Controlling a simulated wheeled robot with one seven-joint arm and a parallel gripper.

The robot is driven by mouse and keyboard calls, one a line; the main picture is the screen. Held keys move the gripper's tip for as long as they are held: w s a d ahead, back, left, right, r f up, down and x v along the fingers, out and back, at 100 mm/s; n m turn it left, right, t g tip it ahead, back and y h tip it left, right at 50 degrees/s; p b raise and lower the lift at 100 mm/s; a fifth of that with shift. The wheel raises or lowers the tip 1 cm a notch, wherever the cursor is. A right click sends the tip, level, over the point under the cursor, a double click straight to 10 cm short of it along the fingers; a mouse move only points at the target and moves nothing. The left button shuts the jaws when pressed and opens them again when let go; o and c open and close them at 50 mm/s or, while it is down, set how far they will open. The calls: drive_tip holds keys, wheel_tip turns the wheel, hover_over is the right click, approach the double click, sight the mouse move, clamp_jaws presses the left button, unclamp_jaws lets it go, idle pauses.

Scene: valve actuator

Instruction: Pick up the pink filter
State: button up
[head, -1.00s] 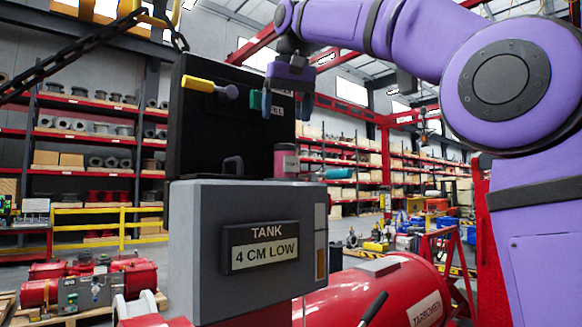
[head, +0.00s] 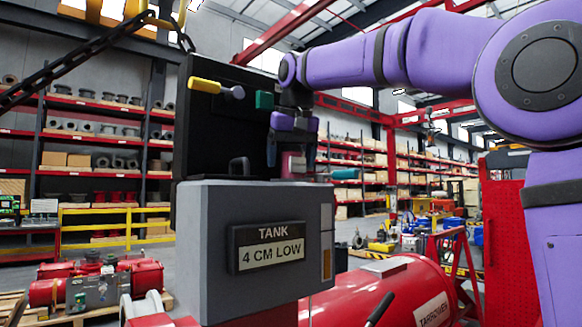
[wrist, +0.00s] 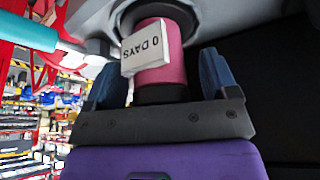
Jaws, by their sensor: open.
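The pink filter (head: 293,166) is a short upright cylinder on top of the grey tank box (head: 225,225), in front of the black panel. In the wrist view the filter (wrist: 172,68) shows a white "0 DAYS" label and dark ends. My purple gripper (head: 291,148) is above it, pointing down, with one blue finger to each side of the filter. In the wrist view my gripper (wrist: 165,78) is open, its fingers apart on either side of the filter. Contact cannot be seen.
A teal-handled part (head: 345,174) sticks out to the right of the filter. A red tank (head: 385,290) lies to the right below.

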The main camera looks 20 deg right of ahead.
drive_tip(key=shift+c, duration=0.3)
drive_tip(key=c, duration=1)
drive_tip(key=shift+o, duration=0.2)
drive_tip(key=shift+r, duration=0.1)
